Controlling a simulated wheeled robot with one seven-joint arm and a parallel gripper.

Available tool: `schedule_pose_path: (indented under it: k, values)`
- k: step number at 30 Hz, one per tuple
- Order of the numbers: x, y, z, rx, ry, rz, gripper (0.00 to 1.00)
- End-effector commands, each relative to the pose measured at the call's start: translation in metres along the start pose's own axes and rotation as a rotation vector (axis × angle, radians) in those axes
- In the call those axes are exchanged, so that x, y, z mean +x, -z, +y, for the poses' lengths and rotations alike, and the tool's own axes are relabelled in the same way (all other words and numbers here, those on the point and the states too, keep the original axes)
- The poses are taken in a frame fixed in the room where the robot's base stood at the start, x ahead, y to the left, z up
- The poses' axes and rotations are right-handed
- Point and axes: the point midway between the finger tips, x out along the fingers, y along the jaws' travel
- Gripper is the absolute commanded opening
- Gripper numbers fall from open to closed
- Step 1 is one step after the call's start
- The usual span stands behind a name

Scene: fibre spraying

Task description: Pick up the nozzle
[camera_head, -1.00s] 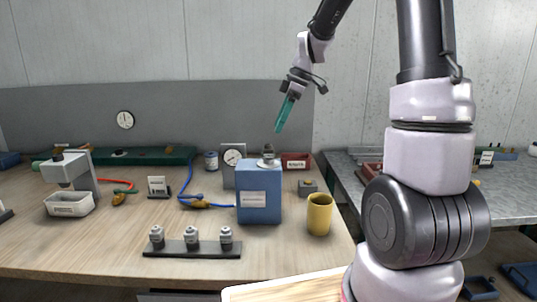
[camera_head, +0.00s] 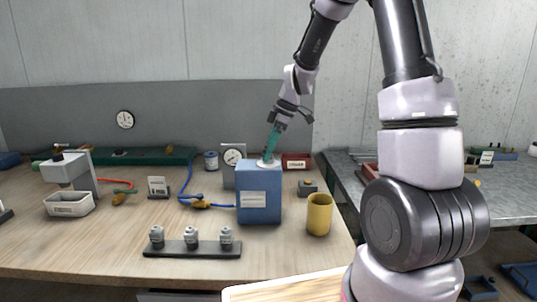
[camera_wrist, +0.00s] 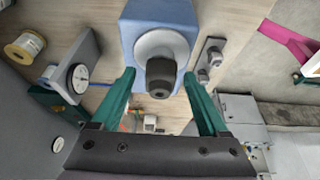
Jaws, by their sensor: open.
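A dark grey nozzle (camera_wrist: 160,80) stands upright on a white round seat (camera_wrist: 176,45) on top of a blue box (camera_head: 259,206). In the wrist view it shows between the two green fingers of my gripper (camera_wrist: 158,76), with a gap on each side. In the head view my gripper (camera_head: 269,156) points down at the top of the box, and its fingers hide the nozzle. The gripper is open and holds nothing. Several similar grey fittings stand on a dark rack (camera_head: 192,250) at the bench front.
A yellow cup (camera_head: 319,214) stands right of the blue box. A dial gauge (camera_head: 233,157) and a red bin (camera_head: 297,161) are close behind it. A blue hose (camera_head: 186,182) lies to the left. The bench front left is clear.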

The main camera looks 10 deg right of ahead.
Motion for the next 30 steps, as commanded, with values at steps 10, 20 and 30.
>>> schedule_pose_path:
  k: [10,20,30]
  values:
    - [0.000,0.000,0.000,0.000,0.000,0.000,0.00]
    - [-0.022,0.009,0.001,-0.002,-0.003,0.001,0.00]
    - [-0.081,0.033,0.001,0.002,-0.003,0.001,0.00]
